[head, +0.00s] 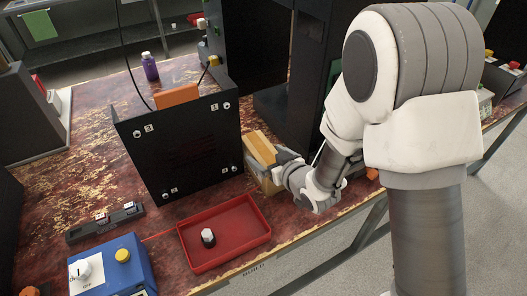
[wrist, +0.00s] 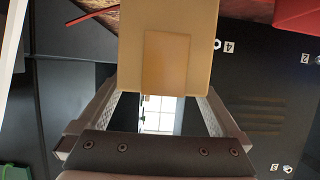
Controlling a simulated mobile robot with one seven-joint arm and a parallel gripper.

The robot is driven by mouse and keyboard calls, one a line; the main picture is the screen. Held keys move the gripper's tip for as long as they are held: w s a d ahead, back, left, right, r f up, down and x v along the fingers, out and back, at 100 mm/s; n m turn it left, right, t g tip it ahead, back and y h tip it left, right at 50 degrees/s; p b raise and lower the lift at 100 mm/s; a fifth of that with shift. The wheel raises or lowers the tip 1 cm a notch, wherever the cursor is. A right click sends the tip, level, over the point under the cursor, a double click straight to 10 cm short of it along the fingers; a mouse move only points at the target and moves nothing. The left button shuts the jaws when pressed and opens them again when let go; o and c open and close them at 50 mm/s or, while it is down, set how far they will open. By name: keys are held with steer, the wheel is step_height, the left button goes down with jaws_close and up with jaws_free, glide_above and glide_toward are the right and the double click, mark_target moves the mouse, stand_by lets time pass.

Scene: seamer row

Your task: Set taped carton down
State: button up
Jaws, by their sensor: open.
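The taped carton (head: 260,148) is a tan box with a darker tape strip, standing on the worn red-brown tabletop just right of the black panel. In the wrist view the carton (wrist: 130,45) fills the upper middle, with a brown patch on its near face. My gripper (head: 277,162) is at the carton's right side. Its jaws (wrist: 164,98) are open, with one finger on each side of the carton's near end. Whether the fingers touch it, I cannot tell. The carton's underside is hidden.
A black panel (head: 185,150) with numbered screws stands close left of the carton. A red tray (head: 228,250) holding a small knob-like part (head: 208,238) lies in front. A blue switch box (head: 112,268) is at front left, a purple bottle (head: 150,68) behind. The table edge is near my gripper.

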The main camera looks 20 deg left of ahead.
steer(key=p+v, duration=0.4)
steer(key=v, duration=0.5)
steer(key=shift+s+d, duration=0.1)
steer(key=shift+d, duration=0.05)
